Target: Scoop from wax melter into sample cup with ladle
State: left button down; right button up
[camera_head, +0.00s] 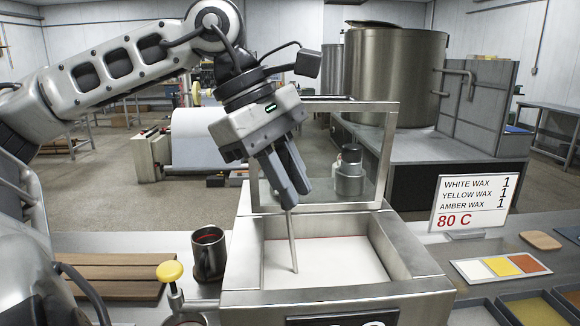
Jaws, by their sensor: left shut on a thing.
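The wax melter (432,262) is a square steel tank with pale white wax (330,268) inside and a raised framed panel at its back. My left gripper (290,198) is above the tank, shut on the thin handle of the ladle (292,240). The handle slants down into the wax, and the ladle's bowl is hidden there. My right gripper is not in view.
A yellow knob (170,271) on a metal stem stands in front of the cup. Wooden slats (105,275) lie at the left. A metal bottle (349,175) stands behind the frame. A sign (477,200), a colour strip (500,267) and trays (535,308) are at the right.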

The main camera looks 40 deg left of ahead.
pick_arm(q)
jog(key=w+d+f, duration=0.2)
jog(key=d, duration=0.5)
jog(key=shift+w+f+p, duration=0.2)
jog(key=shift+w+p, duration=0.1)
jog(key=shift+p, duration=0.1)
dwell(0.7)
dwell(0.9)
notch_tip(320, 180, up, 16)
dwell(1.8)
dwell(1.1)
